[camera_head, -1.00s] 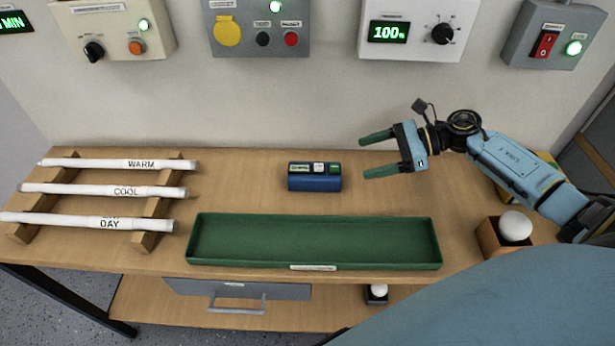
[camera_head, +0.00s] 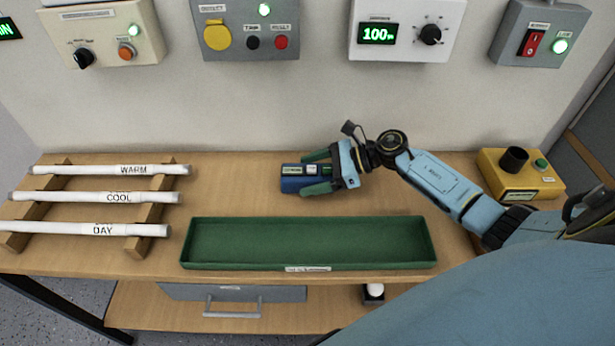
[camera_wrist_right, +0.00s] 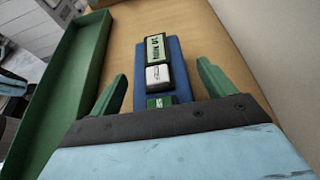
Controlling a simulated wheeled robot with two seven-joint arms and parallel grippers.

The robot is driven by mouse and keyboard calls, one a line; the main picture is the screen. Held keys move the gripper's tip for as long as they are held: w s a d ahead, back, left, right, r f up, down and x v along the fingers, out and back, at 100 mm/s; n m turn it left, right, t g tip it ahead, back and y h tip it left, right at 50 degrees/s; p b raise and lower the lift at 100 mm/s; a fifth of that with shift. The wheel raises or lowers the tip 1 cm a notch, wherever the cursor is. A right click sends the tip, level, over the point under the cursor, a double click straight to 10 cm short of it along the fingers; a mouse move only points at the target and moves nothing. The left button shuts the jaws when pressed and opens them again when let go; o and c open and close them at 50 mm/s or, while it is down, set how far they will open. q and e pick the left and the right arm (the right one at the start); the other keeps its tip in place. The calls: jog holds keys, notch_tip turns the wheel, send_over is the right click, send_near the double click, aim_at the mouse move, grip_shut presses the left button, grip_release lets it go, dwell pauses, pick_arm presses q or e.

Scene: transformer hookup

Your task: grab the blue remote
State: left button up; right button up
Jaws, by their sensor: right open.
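The blue remote (camera_head: 291,185) lies on the wooden table behind the green tray. Its top has a small display and buttons. My right gripper (camera_head: 317,173) is open around the right part of the remote, one green finger on its far side and one on its near side. In the right wrist view the remote (camera_wrist_right: 173,55) runs between the two open fingers of the gripper (camera_wrist_right: 160,88), with gaps on both sides. My left gripper is not in view.
The green tray (camera_head: 310,266) lies along the front of the table. Labelled white tubes (camera_head: 95,198) rest on a wooden rack at left. A yellow box (camera_head: 520,180) stands at right. Control boxes, one with a dial (camera_head: 430,35), hang on the back wall.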

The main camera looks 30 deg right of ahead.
jog(key=shift+a, duration=0.1)
jog(key=c, duration=1.2)
jog(key=shift+o, duration=0.2)
jog(key=shift+r, duration=0.1)
